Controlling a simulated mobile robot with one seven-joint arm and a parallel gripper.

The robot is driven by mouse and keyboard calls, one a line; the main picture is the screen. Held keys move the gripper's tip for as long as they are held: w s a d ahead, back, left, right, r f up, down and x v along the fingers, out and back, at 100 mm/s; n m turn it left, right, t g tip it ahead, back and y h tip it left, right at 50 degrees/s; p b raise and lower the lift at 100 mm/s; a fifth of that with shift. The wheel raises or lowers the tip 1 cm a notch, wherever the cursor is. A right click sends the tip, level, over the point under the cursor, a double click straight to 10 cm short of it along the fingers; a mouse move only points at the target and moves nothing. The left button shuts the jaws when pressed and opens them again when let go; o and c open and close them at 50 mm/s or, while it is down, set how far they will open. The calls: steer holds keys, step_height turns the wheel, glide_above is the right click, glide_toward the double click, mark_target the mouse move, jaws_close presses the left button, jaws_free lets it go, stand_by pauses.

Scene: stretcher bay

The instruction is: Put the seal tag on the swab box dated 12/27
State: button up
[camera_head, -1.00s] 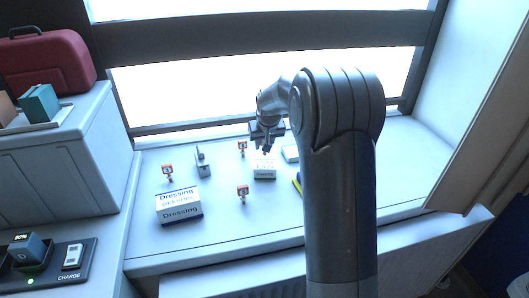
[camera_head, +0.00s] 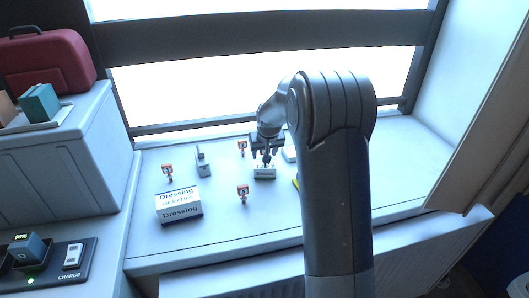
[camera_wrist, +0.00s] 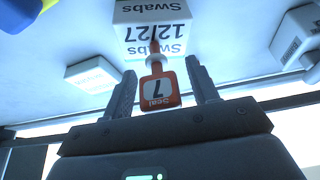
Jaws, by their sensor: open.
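The swab box (camera_wrist: 152,32) is white and reads "Swabs 12/27", upside down in the wrist view. It stands on the sill and also shows in the head view (camera_head: 264,173). A seal tag (camera_wrist: 159,92), orange with a white label reading "Seal 7", is between my gripper's fingers, its narrow orange tip overlapping the box's dated face in the picture. I cannot tell whether the tip touches the box. My gripper (camera_wrist: 160,68) is open, with a gap on each side of the tag. In the head view, my gripper (camera_head: 267,160) is right over the swab box.
Other orange tags stand at left (camera_head: 168,171), behind (camera_head: 242,147) and in front (camera_head: 243,192). A Dressing box (camera_head: 179,206) and a grey upright object (camera_head: 203,162) stand left. A white box (camera_head: 290,155) is close right.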

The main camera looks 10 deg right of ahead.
steer(key=v, duration=1.2)
steer(key=s+a+r, duration=0.1)
steer(key=s+r, duration=0.3)
steer(key=s, duration=0.5)
steer(key=s+a+r, duration=0.2)
steer(key=s+r, duration=0.2)
steer(key=s, duration=0.5)
steer(key=s+a+f+t, duration=0.1)
steer(key=s+f, duration=0.1)
steer(key=s, duration=1.7)
steer(key=shift+f, duration=0.4)
